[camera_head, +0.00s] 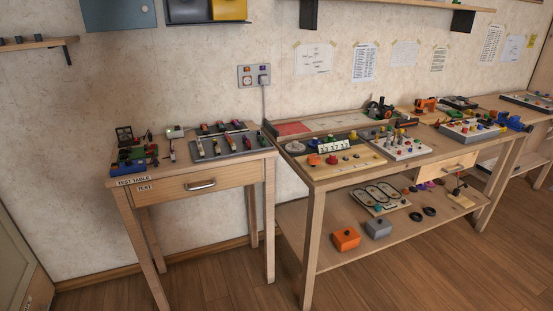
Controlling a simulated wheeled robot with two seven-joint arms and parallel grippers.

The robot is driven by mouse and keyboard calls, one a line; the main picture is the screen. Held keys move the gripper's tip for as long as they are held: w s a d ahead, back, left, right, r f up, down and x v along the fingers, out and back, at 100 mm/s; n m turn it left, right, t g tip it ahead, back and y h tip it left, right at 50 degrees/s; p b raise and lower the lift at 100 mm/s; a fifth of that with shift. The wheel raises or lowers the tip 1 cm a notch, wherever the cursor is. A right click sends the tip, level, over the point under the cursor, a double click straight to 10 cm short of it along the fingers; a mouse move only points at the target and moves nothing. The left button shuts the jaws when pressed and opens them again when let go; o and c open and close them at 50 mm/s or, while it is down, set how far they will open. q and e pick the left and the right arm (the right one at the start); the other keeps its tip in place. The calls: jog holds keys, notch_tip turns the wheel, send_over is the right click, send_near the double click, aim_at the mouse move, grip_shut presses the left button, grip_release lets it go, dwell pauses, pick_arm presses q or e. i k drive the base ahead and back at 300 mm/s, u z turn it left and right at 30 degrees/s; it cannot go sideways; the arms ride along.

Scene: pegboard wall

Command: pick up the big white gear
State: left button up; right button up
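I cannot pick out a big white gear for certain. A round pale grey piece (295,147) lies at the left front of the large workbench (325,178); it is too small to tell if it has teeth. Beside it on the right is a white block with dark marks (334,146). Neither of my grippers shows in the head view.
A small test table (232,177) with a drawer stands on the left, bearing electronic parts. The workbench carries boards with coloured knobs (349,160). Its lower shelf holds an orange box (346,239) and a grey box (378,228). The wooden floor (225,291) in front is clear.

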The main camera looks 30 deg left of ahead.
aim_at(295, 147)
jog(key=u, duration=0.6)
jog(key=i, duration=0.65)
jog(key=u, duration=0.4)
